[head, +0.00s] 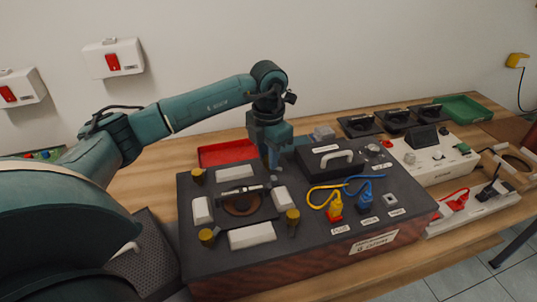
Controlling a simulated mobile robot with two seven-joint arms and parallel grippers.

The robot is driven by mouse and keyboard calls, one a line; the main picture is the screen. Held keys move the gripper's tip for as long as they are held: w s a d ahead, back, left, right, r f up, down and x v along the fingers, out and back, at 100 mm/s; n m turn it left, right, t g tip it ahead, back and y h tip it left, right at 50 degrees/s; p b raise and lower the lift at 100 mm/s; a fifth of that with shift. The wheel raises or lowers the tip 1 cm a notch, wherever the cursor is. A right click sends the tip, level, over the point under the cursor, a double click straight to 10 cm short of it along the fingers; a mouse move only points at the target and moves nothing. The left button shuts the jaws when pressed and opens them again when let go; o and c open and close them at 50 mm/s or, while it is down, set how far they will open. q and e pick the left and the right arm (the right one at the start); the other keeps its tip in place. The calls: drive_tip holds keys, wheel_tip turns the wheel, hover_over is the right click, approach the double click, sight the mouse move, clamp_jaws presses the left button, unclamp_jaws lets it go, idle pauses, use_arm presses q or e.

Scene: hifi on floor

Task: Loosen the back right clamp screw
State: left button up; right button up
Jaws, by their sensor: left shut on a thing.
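A dark box (325,238) with a wood-coloured front stands on the table and carries a clamp plate. Yellow clamp screws show at the plate's back left (198,176), front left (207,237) and front right (293,217). White blocks (251,237) surround a brown round part (241,205) in the middle. My left gripper (274,173) points down at the plate's back right corner. It is shut on the back right clamp screw, which its fingers hide almost wholly. My right gripper is not in view.
A black lid with a pale handle (335,160) and yellow and blue cables with plugs (365,199) lie right of the plate. A red tray (228,153) is behind the box. White devices (432,149) and a green tray (466,109) stand farther right.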

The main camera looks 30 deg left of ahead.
use_arm(q)
drive_tip(key=shift+n, duration=1.5)
drive_tip(key=o, duration=1)
drive_tip(key=shift+r, duration=0.15)
wheel_tip(320, 180, up, 13)
drive_tip(key=shift+b, duration=0.3)
